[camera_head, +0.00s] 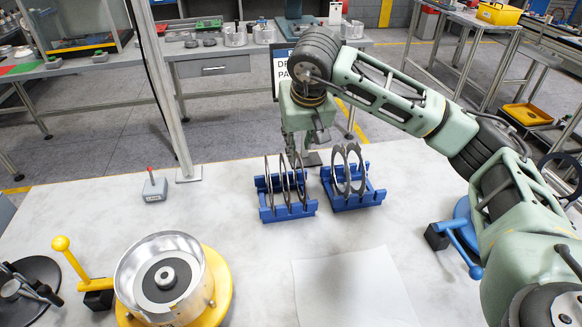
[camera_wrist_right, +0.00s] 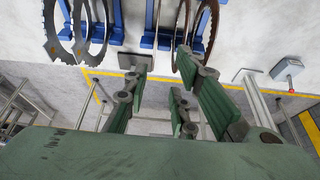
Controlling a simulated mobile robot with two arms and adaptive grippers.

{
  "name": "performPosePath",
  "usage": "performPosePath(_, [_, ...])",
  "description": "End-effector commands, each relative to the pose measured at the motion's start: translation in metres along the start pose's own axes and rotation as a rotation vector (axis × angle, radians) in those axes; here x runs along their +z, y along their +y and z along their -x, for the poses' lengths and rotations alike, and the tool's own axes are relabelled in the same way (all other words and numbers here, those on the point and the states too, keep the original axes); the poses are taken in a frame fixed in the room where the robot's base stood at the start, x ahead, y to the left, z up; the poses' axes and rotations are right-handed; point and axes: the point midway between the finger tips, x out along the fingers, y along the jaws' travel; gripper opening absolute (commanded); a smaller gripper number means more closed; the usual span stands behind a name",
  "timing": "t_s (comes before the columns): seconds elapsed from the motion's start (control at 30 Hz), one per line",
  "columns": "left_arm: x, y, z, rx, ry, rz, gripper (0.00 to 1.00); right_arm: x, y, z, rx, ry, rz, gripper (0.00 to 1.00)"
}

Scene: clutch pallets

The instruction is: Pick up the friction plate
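Thin ring-shaped plates stand upright in two blue racks. The left rack (camera_head: 290,212) holds several dark plates (camera_head: 284,180); the right rack (camera_head: 356,200) holds lighter toothed rings (camera_head: 346,168). Which is the friction plate I cannot tell for sure. My right gripper (camera_head: 308,140) hangs at the far side of the left rack, close to its plates. In the right wrist view the right gripper's fingers (camera_wrist_right: 165,80) are apart with nothing between them. Brownish plates (camera_wrist_right: 204,30) are just past the right-hand fingertips there; contact is unclear. My left gripper is not in view.
A metal drum on a yellow base (camera_head: 220,285) stands front left. A grey box with a red knob (camera_head: 154,188) is behind it. A blue fixture with a lever (camera_head: 462,235) is at right, partly behind my arm. A white sheet (camera_head: 350,290) lies clear at front centre.

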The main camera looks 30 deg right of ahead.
Motion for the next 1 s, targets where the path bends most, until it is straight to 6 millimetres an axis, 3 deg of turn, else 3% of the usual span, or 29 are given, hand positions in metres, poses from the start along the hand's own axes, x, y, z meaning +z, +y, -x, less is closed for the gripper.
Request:
performPosePath(0.37, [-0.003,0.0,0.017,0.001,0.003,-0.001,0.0,0.003,0.005,-0.037,0.002,-0.005,-0.002,0.24])
performPosePath(0.6, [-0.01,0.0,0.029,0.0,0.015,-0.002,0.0,0.005,0.009,-0.071,0.001,-0.004,-0.001,0.24])
performPosePath(0.9, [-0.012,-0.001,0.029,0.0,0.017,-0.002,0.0,0.005,0.009,-0.078,0.001,0.0,0.001,0.24])
performPosePath(1.0, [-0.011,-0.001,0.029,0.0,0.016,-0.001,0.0,0.005,0.009,-0.077,0.001,0.0,0.001,0.15])
